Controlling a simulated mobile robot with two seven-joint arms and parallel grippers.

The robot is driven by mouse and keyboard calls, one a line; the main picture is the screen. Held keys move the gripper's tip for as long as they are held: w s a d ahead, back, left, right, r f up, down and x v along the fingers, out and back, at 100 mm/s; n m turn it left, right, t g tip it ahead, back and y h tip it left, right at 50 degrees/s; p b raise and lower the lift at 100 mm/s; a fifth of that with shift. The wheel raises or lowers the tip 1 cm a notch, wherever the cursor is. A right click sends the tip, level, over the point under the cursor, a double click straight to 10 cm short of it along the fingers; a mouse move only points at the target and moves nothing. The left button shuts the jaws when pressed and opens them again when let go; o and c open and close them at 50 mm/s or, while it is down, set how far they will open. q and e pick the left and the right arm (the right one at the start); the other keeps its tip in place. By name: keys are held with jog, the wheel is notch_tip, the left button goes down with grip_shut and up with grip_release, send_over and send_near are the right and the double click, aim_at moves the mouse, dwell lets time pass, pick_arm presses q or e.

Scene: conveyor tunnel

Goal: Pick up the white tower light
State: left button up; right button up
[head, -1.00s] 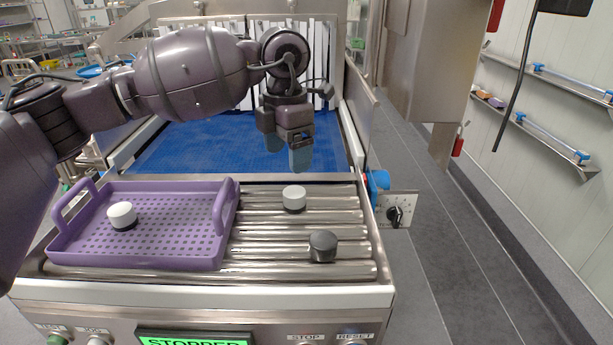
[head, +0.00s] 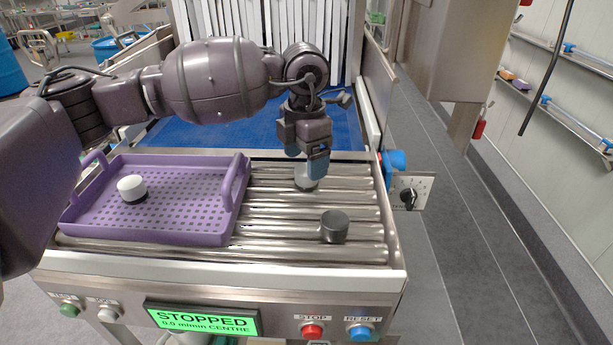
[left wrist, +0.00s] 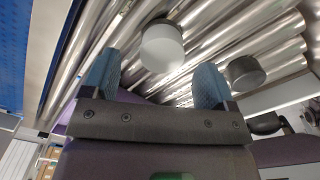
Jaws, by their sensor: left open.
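A short white tower light (head: 305,184) with a dark base stands upright on the metal rollers, partly hidden behind my fingers in the head view. It also shows in the left wrist view (left wrist: 162,50), just beyond and between the fingertips. A second white tower light (head: 131,186) stands in the purple tray. My left gripper (head: 305,168) is open, pointing down at the light on the rollers. In the left wrist view its two blue fingers (left wrist: 157,76) are spread with nothing held between them. My right gripper is not in view.
A dark grey cylinder (head: 334,226) stands on the rollers nearer the front. The purple tray (head: 190,236) with raised handles covers the left of the rollers. A dial box (head: 409,192) is at the right edge. The blue belt (head: 220,134) leads into the tunnel's strip curtain.

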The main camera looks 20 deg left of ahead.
pick_arm(q)
notch_tip(320, 180, down, 4)
jog(key=shift+d+r, duration=0.1)
jog(key=shift+r, duration=0.15)
jog(key=shift+c, duration=0.3)
jog(key=c, duration=1)
jog(key=shift+o, duration=0.2)
jog(key=shift+r, duration=0.1)
notch_tip(320, 180, up, 20)
jog(key=p, duration=0.1)
